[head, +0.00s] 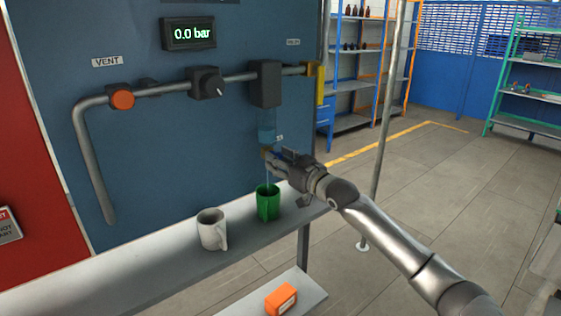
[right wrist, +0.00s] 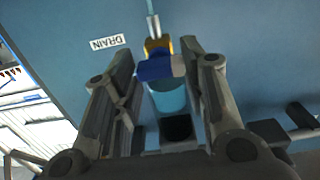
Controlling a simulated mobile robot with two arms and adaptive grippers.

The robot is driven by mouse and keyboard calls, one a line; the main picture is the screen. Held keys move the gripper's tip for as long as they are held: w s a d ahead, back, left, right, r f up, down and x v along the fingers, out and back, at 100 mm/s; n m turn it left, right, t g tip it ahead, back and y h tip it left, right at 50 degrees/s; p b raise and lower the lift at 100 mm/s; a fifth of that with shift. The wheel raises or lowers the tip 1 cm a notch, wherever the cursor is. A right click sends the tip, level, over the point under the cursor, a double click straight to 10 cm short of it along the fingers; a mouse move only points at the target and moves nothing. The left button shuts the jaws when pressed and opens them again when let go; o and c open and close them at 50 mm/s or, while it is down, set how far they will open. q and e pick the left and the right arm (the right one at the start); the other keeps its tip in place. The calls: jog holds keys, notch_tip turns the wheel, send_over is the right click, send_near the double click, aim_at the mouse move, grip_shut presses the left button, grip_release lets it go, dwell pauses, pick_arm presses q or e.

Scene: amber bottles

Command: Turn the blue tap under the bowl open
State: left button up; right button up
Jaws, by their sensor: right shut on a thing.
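The clear blue bowl (head: 267,128) hangs under a dark block on the pipe. It also shows in the right wrist view (right wrist: 170,98), which is upside down. The blue tap (right wrist: 155,70) sits on a brass body below the bowl, by the DRAIN label (right wrist: 110,42). My right gripper (head: 273,157) reaches it from the right and is shut on the tap's blue handle, which lies between its fingers in the wrist view. In the head view the gripper mostly hides the tap. A thin pale line runs from the tap into the green cup (head: 268,204). My left gripper is not in view.
A white mug (head: 212,229) stands left of the green cup on the grey shelf (head: 140,275). An orange box (head: 281,299) lies on a lower shelf. A pressure display (head: 188,33) reads 0.0 bar. An upright metal pole (head: 386,120) stands behind my right arm.

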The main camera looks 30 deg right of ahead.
dwell(0.4)
jog(key=o, duration=1)
jog(key=shift+s, duration=0.15)
jog(key=shift+s+d, duration=0.15)
jog(key=shift+s, duration=1.8)
jog(key=shift+s+d, duration=0.15)
jog(key=shift+s, duration=1.8)
jog(key=shift+s+d, duration=0.15)
jog(key=shift+s, duration=1.8)
jog(key=shift+f, duration=0.1)
